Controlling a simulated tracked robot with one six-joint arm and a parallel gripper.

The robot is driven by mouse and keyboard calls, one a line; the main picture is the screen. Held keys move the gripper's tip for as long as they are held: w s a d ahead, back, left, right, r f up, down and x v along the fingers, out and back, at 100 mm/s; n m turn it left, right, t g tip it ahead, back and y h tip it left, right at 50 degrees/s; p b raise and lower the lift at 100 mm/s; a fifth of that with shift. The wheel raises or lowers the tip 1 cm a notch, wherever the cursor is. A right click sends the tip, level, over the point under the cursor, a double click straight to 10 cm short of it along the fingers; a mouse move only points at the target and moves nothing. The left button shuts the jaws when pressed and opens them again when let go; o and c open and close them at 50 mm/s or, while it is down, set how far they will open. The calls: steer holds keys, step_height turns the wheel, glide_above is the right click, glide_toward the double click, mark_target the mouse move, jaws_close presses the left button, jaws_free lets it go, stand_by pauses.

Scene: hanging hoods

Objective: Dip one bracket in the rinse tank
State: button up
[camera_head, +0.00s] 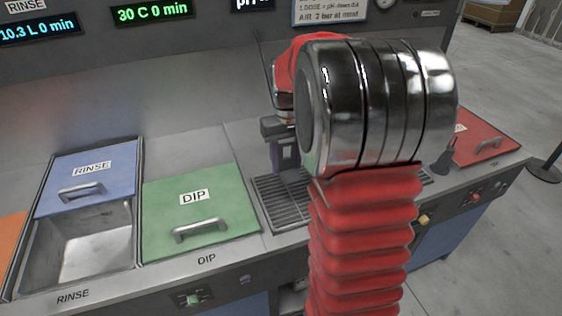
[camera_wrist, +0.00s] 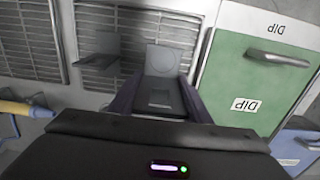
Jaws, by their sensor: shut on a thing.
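My gripper (camera_head: 284,160) is over the drain grate, partly hidden behind my arm in the head view. In the wrist view its dark purple fingers (camera_wrist: 158,100) are shut on a grey bracket (camera_wrist: 165,60), whose flat plate sticks out beyond the fingertips. Another grey bracket (camera_wrist: 102,47) is on the grate, left of the held one in the wrist view. The rinse tank (camera_head: 88,246) is at the left of the head view. Its blue lid (camera_head: 66,178) is slid back and the front part of the basin is open.
The dip tank's green lid (camera_head: 215,213) is shut, between the rinse tank and the grate (camera_head: 276,203). A red lid (camera_head: 490,143) is at the far right. An orange panel (camera_head: 10,240) is at the left edge. A wall with displays (camera_head: 150,12) stands behind.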

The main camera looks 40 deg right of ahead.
steer(key=w+a+f+n, duration=0.1)
steer(key=w+a, duration=0.4)
steer(key=a, duration=0.6)
steer(key=w+a+f+n, duration=0.1)
steer(key=w+a+f, duration=0.1)
steer(key=w+a, duration=0.4)
steer(key=a, duration=0.5)
steer(key=shift+a+n, duration=0.4)
